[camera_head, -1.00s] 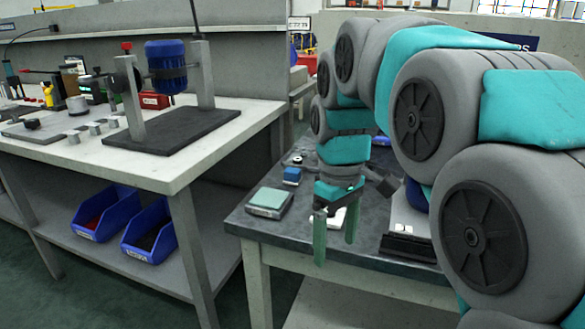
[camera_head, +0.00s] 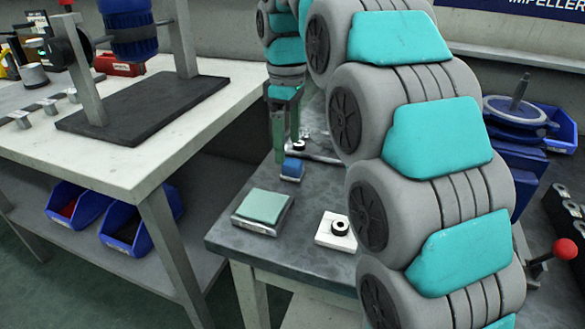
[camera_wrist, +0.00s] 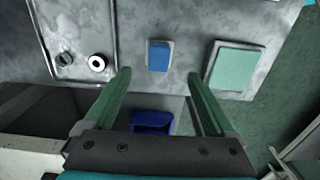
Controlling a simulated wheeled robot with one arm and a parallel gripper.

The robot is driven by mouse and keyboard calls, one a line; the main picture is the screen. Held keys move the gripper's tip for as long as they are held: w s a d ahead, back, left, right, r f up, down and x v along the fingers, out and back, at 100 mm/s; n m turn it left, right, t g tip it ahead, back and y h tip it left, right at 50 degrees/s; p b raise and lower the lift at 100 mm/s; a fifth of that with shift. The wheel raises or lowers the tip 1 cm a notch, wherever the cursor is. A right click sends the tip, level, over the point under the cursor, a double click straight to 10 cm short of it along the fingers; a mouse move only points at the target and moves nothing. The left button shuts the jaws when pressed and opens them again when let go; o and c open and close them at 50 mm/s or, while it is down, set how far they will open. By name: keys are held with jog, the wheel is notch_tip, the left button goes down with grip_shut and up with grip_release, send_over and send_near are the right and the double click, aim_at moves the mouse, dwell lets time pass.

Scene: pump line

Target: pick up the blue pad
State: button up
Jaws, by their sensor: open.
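The blue pad (camera_head: 292,166) is a small block on a pale base on the grey workbench, behind the larger green pad (camera_head: 263,206). In the wrist view the blue pad (camera_wrist: 159,56) lies just beyond the fingertips, centred between them, and the green pad (camera_wrist: 236,68) is to its right. My gripper (camera_head: 287,148) is open, with two green fingers pointing down above the bench, just behind the blue pad in the head view. In the wrist view my gripper (camera_wrist: 158,75) has nothing between its fingers.
A white block with a black ring (camera_head: 339,229) sits right of the green pad. A metal tray (camera_wrist: 80,45) with two small round parts lies left of the blue pad. The light bench (camera_head: 110,165) with a blue motor (camera_head: 130,28) stands at left.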

aim_at(292, 162)
jog(key=shift+d+f, duration=0.25)
jog(key=shift+f, duration=0.7)
jog(key=shift+d+f+p, duration=0.2)
jog(key=shift+f+p, duration=0.15)
jog(key=shift+f, duration=1.5)
grip_shut()
jog(key=shift+r, duration=0.2)
jog(key=shift+r, duration=1.65)
jog(key=s+d, duration=0.2)
jog(key=s, duration=0.2)
jog(key=s+d+r+b, duration=0.1)
jog(key=s+d, duration=0.2)
jog(key=s, duration=0.2)
jog(key=s+d+b, duration=0.1)
jog(key=s+d, duration=0.2)
jog(key=s, duration=0.2)
jog(key=shift+r, duration=0.2)
